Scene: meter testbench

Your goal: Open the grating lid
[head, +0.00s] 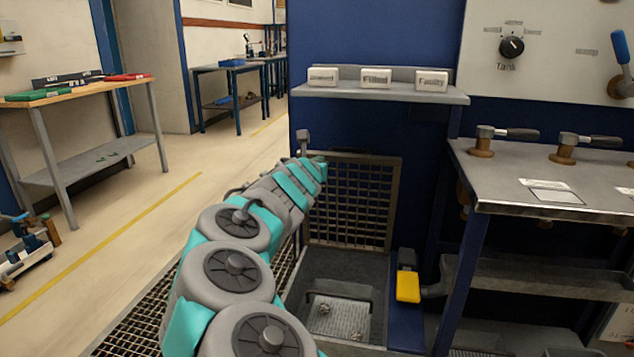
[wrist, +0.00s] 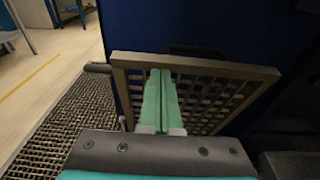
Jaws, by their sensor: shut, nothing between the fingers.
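The grating lid (head: 352,200) stands raised, close to upright, against the blue cabinet behind an open well (head: 338,305) with a grey basin in it. In the wrist view the lid (wrist: 215,95) fills the middle, its metal frame tilted and its top bar crossing behind my fingers. My gripper (wrist: 160,72) is shut, its two teal fingers pressed together with nothing between them. They lie in front of the lid's mesh; I cannot tell whether they touch it. In the head view my arm ends at the lid's upper left corner, and the fingertips are hard to make out.
Floor grating (head: 150,310) lies left of the well. A yellow-handled part (head: 408,286) sits right of it. A shelf (head: 385,90) with three labelled blocks juts out above the lid. A metal bench (head: 540,185) with valves stands at right.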

